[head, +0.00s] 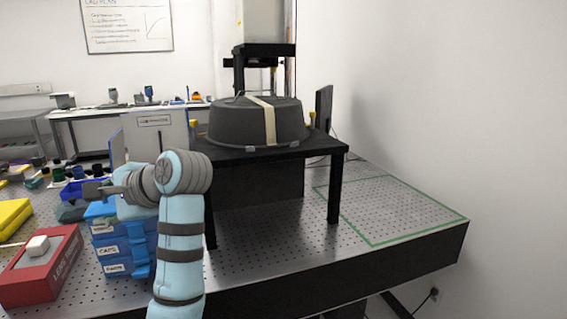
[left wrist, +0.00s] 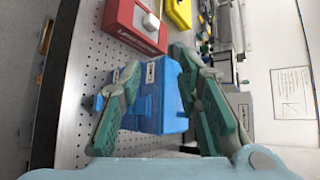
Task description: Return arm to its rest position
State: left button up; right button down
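My left arm, in a light blue sleeve with grey bands, rises from the bottom of the head view and bends to the left at its wrist. My left gripper (head: 98,190) points left, above the blue drawer box (head: 122,252). In the left wrist view the left gripper (left wrist: 155,62) has its two green-padded fingers spread wide apart, with nothing between them. The blue box (left wrist: 158,95) shows beyond the fingers, apart from them as far as I can tell. My right arm and gripper are not in view.
A red box (head: 62,262) with a white block and a yellow case (head: 12,216) stand at left. A black stand (head: 285,150) carries a dark round cover (head: 235,125) with a pale strap. A green-outlined area (head: 400,215) of the perforated table is clear.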

pick_arm(q)
jog(key=s+f+n+t+h, duration=0.15)
jog(key=s+f, duration=0.25)
jog(key=f, duration=1.1)
jog(key=s+f+n+g+h, duration=0.1)
jog(key=s+f+n+h, duration=0.15)
jog(key=f, duration=1.25)
jog(key=s+d+f+n+h, duration=0.1)
jog(key=s+d+f+h, duration=0.2)
jog(key=s, duration=0.6)
jog(key=s+d+f+n+g+h, duration=0.1)
jog(key=s+d+f+n+h, duration=0.15)
jog(key=s+f, duration=0.45)
jog(key=s+d+f+n+h, duration=0.1)
jog(key=s+d+f+h, duration=0.15)
jog(key=s, duration=0.75)
notch_tip(320, 180, down, 18)
jog(key=a+g, duration=0.2)
jog(key=s+f, duration=1.4)
jog(key=s, duration=0.1)
jog(key=shift+a+f+g+y+p, duration=0.2)
jog(key=shift+a+g+y+p, duration=0.05)
jog(key=shift+g+y+p, duration=0.1)
